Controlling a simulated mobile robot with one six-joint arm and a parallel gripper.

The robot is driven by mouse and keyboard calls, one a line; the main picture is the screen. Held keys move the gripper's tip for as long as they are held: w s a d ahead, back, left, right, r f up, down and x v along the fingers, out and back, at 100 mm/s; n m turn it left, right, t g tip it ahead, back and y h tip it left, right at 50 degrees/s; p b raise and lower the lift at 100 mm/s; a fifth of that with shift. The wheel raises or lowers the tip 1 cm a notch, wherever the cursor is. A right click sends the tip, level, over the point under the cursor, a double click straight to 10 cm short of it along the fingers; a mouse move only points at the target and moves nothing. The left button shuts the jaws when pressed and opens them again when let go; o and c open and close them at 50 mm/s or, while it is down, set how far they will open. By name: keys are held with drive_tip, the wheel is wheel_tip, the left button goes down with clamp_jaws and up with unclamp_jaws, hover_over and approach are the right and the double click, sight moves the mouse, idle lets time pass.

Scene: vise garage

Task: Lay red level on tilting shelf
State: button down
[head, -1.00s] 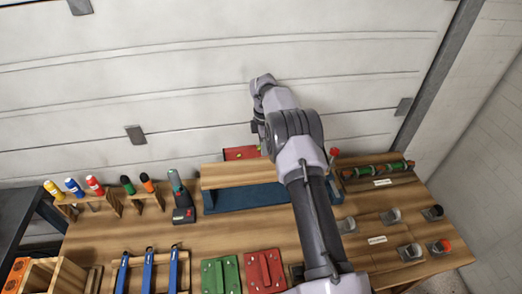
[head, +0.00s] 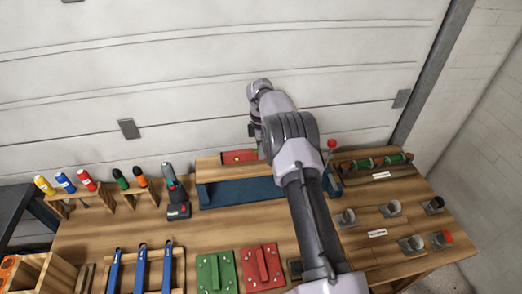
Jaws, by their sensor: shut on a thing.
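The red level (head: 238,157) shows at the back of the bench, its right part hidden behind my arm. It appears to lie along or just above the wooden board of the tilting shelf (head: 209,169); I cannot tell whether it touches. The shelf has a blue base (head: 240,192) in front of the board. My gripper (head: 254,132) points down at the level's right part and is shut on it; the fingertips are mostly hidden by my wrist.
A drill (head: 174,190) and a rack of coloured bottles (head: 65,183) stand left of the shelf. A red-knobbed lever (head: 331,145) stands at its right. Green and red plates (head: 262,268) and blue-handled tools (head: 141,270) lie in front.

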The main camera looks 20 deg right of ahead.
drive_tip(key=shift+f+b, duration=0.3)
drive_tip(key=shift+f, duration=0.3)
drive_tip(key=c, duration=1.2)
unclamp_jaws()
drive_tip(key=shift+o, duration=0.2)
drive_tip(key=shift+o, duration=1.4)
wheel_tip(320, 180, up, 7)
drive_tip(key=p, duration=0.6)
drive_tip(key=shift+r, duration=0.1)
